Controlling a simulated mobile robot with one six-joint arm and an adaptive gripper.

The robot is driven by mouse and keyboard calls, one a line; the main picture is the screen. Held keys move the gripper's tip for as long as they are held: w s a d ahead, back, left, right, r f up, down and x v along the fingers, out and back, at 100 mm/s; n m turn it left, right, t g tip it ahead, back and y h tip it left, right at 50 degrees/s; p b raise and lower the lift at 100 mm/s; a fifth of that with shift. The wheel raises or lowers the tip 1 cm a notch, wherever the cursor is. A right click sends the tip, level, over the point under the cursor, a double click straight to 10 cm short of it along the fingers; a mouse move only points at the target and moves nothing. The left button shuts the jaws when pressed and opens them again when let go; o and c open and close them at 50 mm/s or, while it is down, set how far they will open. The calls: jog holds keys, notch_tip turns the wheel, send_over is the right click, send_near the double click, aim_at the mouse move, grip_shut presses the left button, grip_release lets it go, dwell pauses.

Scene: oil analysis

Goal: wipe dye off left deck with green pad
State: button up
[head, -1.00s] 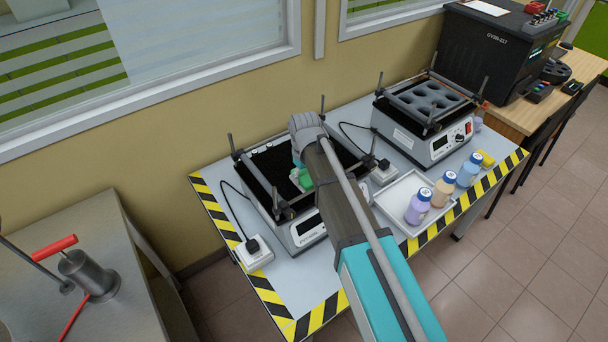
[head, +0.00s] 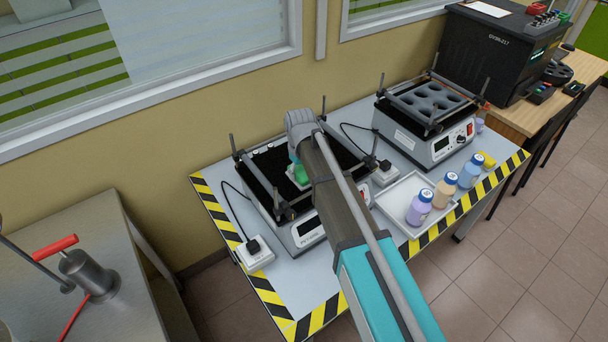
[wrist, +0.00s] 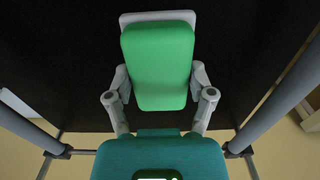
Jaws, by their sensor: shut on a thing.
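The green pad (wrist: 158,65) is held between the two fingers of my gripper (wrist: 160,95) in the wrist view. A pale edge shows at the pad's far end. In the head view the green pad (head: 301,173) shows low over the left deck (head: 262,172), a black platform with corner posts. I cannot tell whether the pad touches the deck. My gripper is partly hidden behind my arm in the head view. The deck fills the wrist view behind the pad as a plain black surface (wrist: 60,70). No dye can be made out on it.
Upright posts (head: 234,147) stand at the deck's corners. To the right are a second shaker (head: 425,115), a white tray (head: 395,200) and several bottles (head: 420,207). A power block (head: 254,253) with a cable sits at the front left.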

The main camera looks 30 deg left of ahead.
jog(key=shift+w+a, duration=0.4)
jog(key=shift+a, duration=0.25)
jog(key=shift+r, duration=0.1)
jog(key=shift+r+p, duration=3)
jog(key=shift+p, duration=0.05)
jog(key=shift+r+p, duration=1.5)
jog(key=shift+d+f, duration=0.2)
